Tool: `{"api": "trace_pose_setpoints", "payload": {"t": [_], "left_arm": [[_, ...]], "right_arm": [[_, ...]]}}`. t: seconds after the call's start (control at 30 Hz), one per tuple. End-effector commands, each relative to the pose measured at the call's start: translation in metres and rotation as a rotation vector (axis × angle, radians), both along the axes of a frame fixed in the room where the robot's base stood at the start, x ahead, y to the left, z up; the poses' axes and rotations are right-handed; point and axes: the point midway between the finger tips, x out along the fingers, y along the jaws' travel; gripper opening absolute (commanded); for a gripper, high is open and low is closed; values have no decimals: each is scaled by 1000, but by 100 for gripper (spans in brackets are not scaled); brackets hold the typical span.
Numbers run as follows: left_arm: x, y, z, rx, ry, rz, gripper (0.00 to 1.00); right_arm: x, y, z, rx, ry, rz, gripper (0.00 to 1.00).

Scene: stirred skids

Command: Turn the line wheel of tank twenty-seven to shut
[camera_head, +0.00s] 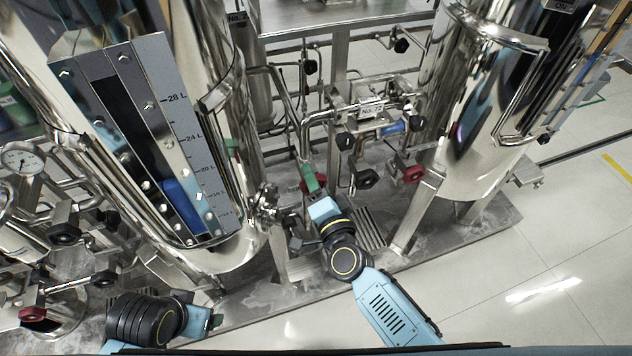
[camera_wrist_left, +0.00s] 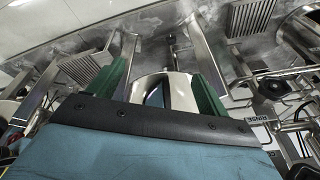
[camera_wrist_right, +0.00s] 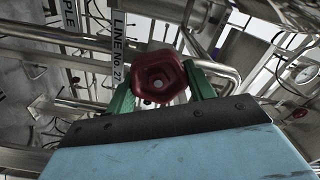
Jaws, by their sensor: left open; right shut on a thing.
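In the right wrist view a dark red line wheel (camera_wrist_right: 158,78) sits between the green fingers of my right gripper (camera_wrist_right: 163,88), which is shut on it. A plate reading "LINE No. 27" (camera_wrist_right: 118,65) stands just left of the wheel. In the head view my right gripper (camera_head: 312,180) is at the pipework right of the large left tank (camera_head: 237,110), its fingers over most of the red wheel (camera_head: 304,185). My left gripper (camera_head: 216,320) is low at the left in the head view. In the left wrist view its green fingers (camera_wrist_left: 163,70) are apart, with nothing held between them.
Another red wheel (camera_head: 413,174) and a black wheel (camera_head: 366,178) are right of my right gripper. A second tank (camera_head: 475,150) stands right. The floor at lower right is clear.

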Motion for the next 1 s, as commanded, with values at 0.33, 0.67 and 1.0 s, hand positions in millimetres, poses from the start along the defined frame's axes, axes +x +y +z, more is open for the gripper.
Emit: {"api": "trace_pose_setpoints", "payload": {"t": [0.33,0.67,1.0], "left_arm": [[-4,-9,25,-23,-20,4,79],[-6,-11,38,-28,-26,3,79],[-7,-12,42,-29,-31,3,79]], "right_arm": [[-1,0,-4,279,92,1,31],[0,0,-5,437,144,0,31],[0,-1,-5,483,160,0,31]]}}
